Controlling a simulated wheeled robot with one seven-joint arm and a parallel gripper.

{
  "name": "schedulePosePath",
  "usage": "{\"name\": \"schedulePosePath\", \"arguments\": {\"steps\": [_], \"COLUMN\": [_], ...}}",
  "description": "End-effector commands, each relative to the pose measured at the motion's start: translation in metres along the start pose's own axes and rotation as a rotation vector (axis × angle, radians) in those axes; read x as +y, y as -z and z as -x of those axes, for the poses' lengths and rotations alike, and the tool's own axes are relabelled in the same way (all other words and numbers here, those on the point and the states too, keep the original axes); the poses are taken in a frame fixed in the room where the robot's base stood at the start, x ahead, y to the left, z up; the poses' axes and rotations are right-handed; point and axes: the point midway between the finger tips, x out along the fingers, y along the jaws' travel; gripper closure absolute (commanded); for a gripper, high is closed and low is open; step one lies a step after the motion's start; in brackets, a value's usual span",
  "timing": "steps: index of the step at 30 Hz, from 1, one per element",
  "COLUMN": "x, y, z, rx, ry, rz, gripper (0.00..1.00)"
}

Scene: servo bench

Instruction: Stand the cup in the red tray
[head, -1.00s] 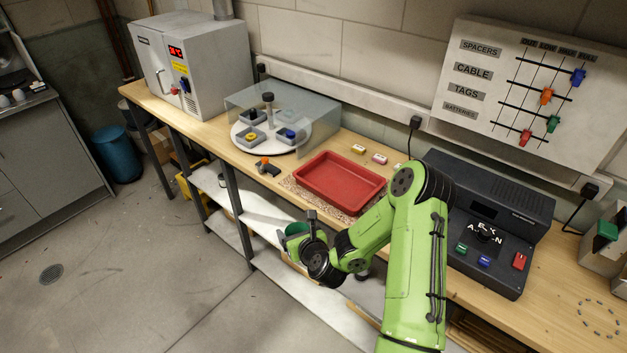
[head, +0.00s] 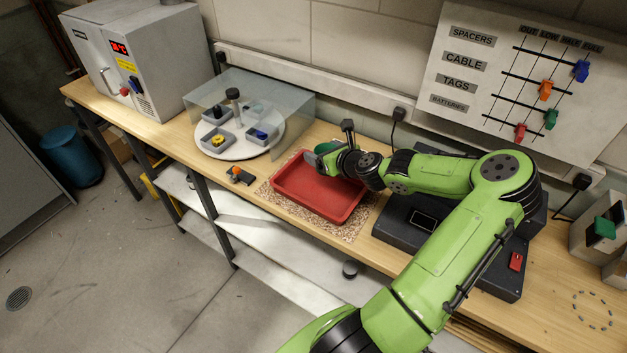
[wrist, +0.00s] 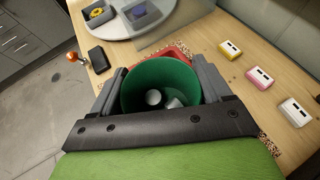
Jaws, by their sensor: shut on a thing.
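The green cup (wrist: 160,80) is between the fingers of my gripper (wrist: 158,95) in the wrist view, mouth toward the camera. Pale objects show inside it. My gripper is shut on it. In the head view the cup (head: 325,147) shows only in part, behind my gripper (head: 322,158), over the back edge of the red tray. The red tray (head: 310,193) lies on a speckled mat on the bench, and its visible floor is bare. In the wrist view the cup hides most of the tray (wrist: 178,51). I cannot tell whether the cup touches it.
A round white turntable (head: 222,147) with small bins stands left of the tray behind a clear screen (head: 290,112). A small black device with an orange knob (head: 238,175) lies nearer. Yellow, pink and white blocks (wrist: 260,77) lie beside the tray. A dark console (head: 400,237) stands to the right.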

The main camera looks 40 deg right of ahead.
Motion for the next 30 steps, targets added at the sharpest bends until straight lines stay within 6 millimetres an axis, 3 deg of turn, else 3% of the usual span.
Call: {"name": "schedulePosePath", "arguments": {"steps": [4,13,23,24,28,30], "x": [0.0,0.0,0.0,0.0,0.0,0.0], "y": [0.035,0.083,0.09,0.091,0.09,0.09], "z": [-0.016,-0.039,-0.042,-0.043,-0.042,-0.042], "rx": [0.003,0.001,0.002,0.003,0.003,0.003], "ry": [-0.002,0.0,0.002,0.002,0.002,0.001], "rz": [-0.009,-0.007,-0.001,-0.001,-0.002,-0.002], "gripper": [0.59,0.6,0.6,0.22,0.02,0.0]}}
